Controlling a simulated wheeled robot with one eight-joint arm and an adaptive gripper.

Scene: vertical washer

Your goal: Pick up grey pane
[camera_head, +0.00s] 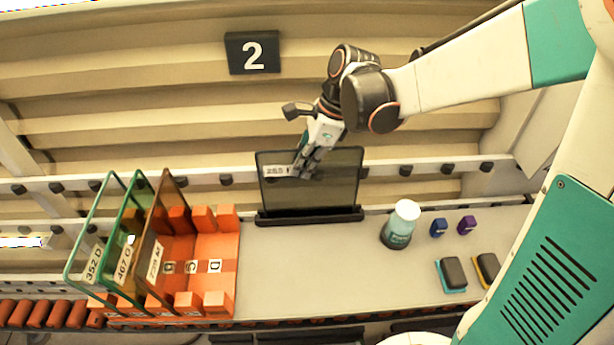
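The grey pane (335,190) is a dark translucent sheet standing upright in a black base (310,217) at the back of the table. A white label (279,171) is on its upper left. My gripper (303,170) reaches down from the upper right to the pane's upper left part, next to the label. Its fingers overlap the pane in the picture. I cannot tell whether they touch it or how far apart they are.
An orange rack (222,250) at the left holds several tilted glass panes, including a green one (127,235). A bottle (401,226), small blue and purple blocks and two sponge-like pads (452,272) stand at the right. The table's middle (310,275) is clear.

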